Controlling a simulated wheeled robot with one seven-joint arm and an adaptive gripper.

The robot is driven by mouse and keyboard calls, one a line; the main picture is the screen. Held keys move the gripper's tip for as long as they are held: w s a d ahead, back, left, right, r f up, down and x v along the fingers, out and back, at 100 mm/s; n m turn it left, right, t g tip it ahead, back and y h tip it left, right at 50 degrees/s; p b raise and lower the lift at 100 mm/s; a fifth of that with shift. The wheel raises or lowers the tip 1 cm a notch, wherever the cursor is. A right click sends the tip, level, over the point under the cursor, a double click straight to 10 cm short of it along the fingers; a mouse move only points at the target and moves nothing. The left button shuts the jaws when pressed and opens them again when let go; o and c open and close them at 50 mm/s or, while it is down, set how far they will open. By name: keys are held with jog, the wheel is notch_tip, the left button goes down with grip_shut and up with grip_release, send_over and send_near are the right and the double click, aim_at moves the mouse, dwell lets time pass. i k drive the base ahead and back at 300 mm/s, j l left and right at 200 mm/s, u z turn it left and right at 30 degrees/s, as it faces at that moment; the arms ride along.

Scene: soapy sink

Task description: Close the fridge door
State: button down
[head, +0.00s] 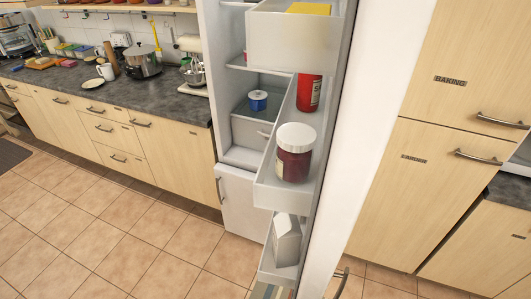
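The fridge door (372,100) stands wide open in the head view, swung out toward me and seen almost along its edge. Its inner side carries white shelf bins with a jar with a white lid (295,152), a red container (309,92), a yellow item (309,8) and a pale carton (287,240). A metal handle (342,282) shows at the bottom, by the door's outer side. The fridge body (221,75) is behind and left of the door, with a blue tub (258,100) inside. My gripper is not in view.
A lower white door (236,200) below the fridge opening looks shut. A dark counter (165,95) with a pot and appliances runs along the left. Tall wooden cabinets (440,160) stand at right. The tiled floor (120,230) at left is clear.

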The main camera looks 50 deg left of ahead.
aim_at(366, 52)
jog(key=i+u, duration=0.15)
jog(key=u, duration=0.3)
jog(key=i+u, duration=0.2)
jog(key=u, duration=0.25)
jog(key=i+l+u, duration=0.15)
jog(key=u, duration=0.25)
jog(key=i+l+u, duration=0.1)
jog(key=u, duration=0.35)
jog(key=i+l+u, duration=0.1)
jog(key=l+u, duration=0.2)
jog(key=u, duration=0.15)
jog(key=i+l+u, duration=0.25)
jog(key=l, duration=0.15)
jog(key=k+j, duration=0.05)
